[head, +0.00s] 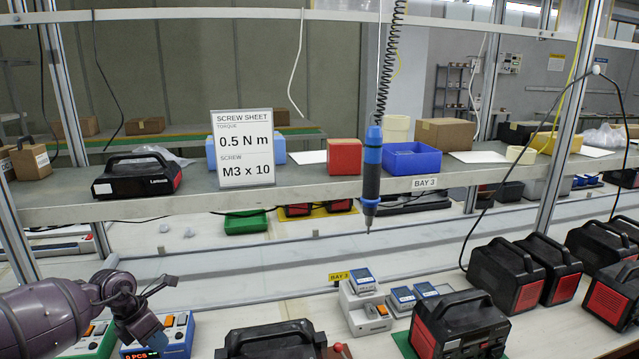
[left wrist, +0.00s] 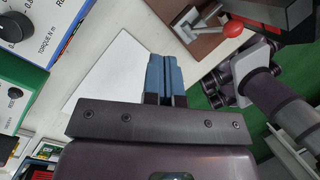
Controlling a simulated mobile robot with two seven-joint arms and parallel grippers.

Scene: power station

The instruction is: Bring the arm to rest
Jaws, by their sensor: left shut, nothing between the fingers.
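My left arm comes in at the lower left of the head view. Its gripper (head: 152,332) points down over the front of the bench, beside a blue-fronted box with orange switches (head: 178,330). In the left wrist view the two blue fingers of the gripper (left wrist: 165,72) lie together with nothing between them. Below the fingertips is a pale bench top with a white sheet (left wrist: 115,70). A purple arm link of mine shows at the right of the wrist view. My right gripper cannot be made out in either view.
A blue screwdriver (head: 371,175) hangs from a coiled cord at mid-bench. Black-and-red power stations (head: 460,325) stand at the right, and another dark case (head: 270,342) is near the left arm. A red knob (left wrist: 232,30) on a brown fixture is near the fingers.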

